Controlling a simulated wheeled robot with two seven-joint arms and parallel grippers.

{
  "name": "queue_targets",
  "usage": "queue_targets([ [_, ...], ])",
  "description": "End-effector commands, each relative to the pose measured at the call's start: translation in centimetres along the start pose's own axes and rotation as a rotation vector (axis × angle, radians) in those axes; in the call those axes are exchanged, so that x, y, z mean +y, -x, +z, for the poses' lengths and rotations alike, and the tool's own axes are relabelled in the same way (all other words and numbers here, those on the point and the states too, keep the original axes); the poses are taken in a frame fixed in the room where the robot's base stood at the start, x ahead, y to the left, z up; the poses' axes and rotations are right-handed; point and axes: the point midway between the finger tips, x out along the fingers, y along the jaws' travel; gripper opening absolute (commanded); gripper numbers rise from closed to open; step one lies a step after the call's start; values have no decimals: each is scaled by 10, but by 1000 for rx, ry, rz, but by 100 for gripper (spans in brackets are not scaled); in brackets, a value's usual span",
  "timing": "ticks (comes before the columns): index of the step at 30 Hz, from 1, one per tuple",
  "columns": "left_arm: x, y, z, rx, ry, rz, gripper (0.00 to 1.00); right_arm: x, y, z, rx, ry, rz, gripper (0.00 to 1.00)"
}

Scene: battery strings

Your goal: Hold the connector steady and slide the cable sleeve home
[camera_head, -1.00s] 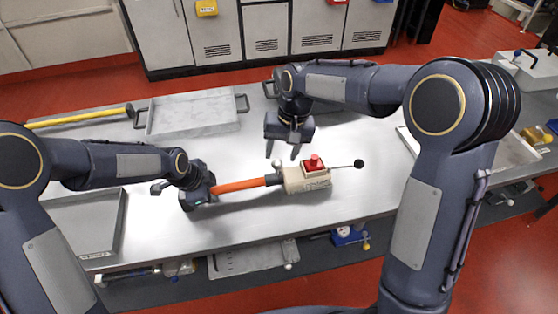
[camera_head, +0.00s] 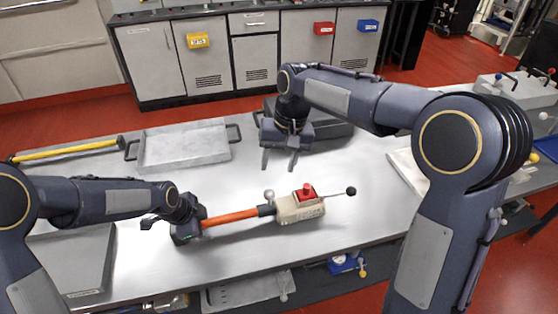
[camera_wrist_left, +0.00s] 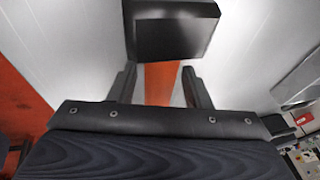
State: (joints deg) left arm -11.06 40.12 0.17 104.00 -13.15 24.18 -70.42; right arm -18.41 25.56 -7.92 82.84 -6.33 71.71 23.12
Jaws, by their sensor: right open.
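The connector (camera_head: 300,207) is a beige box with a red top piece and a thin rod with a black knob at its right. It lies on the table in the head view. The orange cable sleeve (camera_head: 232,217) runs from its dark left end to my left gripper (camera_head: 182,222). In the left wrist view the sleeve (camera_wrist_left: 159,84) shows between the two fingers, with pale gaps beside it; whether they touch it, I cannot tell. My right gripper (camera_head: 279,165) is open and empty, fingers down, beyond the connector and apart from it.
A grey tray (camera_head: 183,133) and a yellow-handled tool (camera_head: 65,150) lie at the back left. A dark tray (camera_head: 330,130) stands behind my right gripper.

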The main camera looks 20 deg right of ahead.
Motion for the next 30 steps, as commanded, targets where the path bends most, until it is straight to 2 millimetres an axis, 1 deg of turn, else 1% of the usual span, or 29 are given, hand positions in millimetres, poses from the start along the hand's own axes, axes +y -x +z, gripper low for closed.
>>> queue_targets([
  [1,4,-2,0,-1,-1,11,48,0,0,0,0,0,0,48],
  [10,3,-1,-2,2,-2,7,48,0,0,0,0,0,0,48],
  [14,1,6,-2,3,-1,3,48,0,0,0,0,0,0,48],
  [17,0,20,-2,3,0,-1,48,0,0,0,0,0,0,48],
  [24,0,72,-1,3,0,-3,48,0,0,0,0,0,0,48],
  [27,0,91,0,2,0,-2,48,0,0,0,0,0,0,48],
  [30,0,106,0,1,0,-1,48,0,0,0,0,0,0,48],
])
